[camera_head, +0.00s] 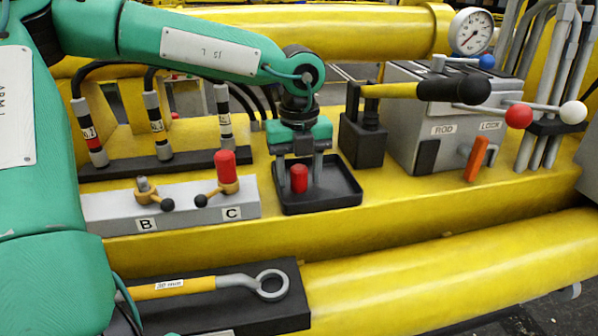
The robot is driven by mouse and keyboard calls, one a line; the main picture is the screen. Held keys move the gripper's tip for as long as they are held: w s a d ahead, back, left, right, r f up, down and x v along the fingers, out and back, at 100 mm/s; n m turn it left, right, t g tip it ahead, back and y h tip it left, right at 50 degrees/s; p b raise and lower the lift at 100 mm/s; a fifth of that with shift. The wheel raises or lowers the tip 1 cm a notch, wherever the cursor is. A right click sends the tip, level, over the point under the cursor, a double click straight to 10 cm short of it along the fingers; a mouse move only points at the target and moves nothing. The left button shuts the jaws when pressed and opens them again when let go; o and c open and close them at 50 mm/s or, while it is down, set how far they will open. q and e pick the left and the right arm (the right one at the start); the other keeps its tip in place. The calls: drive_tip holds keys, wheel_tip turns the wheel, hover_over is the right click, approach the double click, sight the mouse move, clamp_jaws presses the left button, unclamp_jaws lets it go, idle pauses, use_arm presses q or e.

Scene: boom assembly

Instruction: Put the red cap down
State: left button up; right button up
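A red cap (299,179) stands upright in the black tray (336,198), in the middle of the picture. My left gripper (300,172) points down over the tray. Its two fingers are on either side of this cap, with a visible gap between each finger and the cap, so it looks open. A second red cap (225,164) sits on the fitting marked C on the grey block (183,212). The fitting marked B (143,186) has no red cap on it. My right gripper is not in view.
A grey box (420,125) with ROD and LOCK labels and ball-ended levers stands right of the tray. A black block with a yellow-handled lever (390,90) is between them. Upright hoses (159,130) stand behind the grey block. A ring wrench (270,285) lies in front.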

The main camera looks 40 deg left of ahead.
sight(299, 167)
use_arm(q)
drive_tip(key=shift+r, duration=0.1)
drive_tip(key=shift+r+p, duration=0.15)
drive_tip(key=shift+p, duration=0.15)
drive_tip(key=shift+r+b, duration=0.3)
wheel_tip(299, 167, up, 10)
drive_tip(key=shift+f+b, duration=0.1)
drive_tip(key=shift+b, duration=1.1)
drive_tip(key=shift+r, duration=0.75)
drive_tip(key=shift+f, duration=0.1)
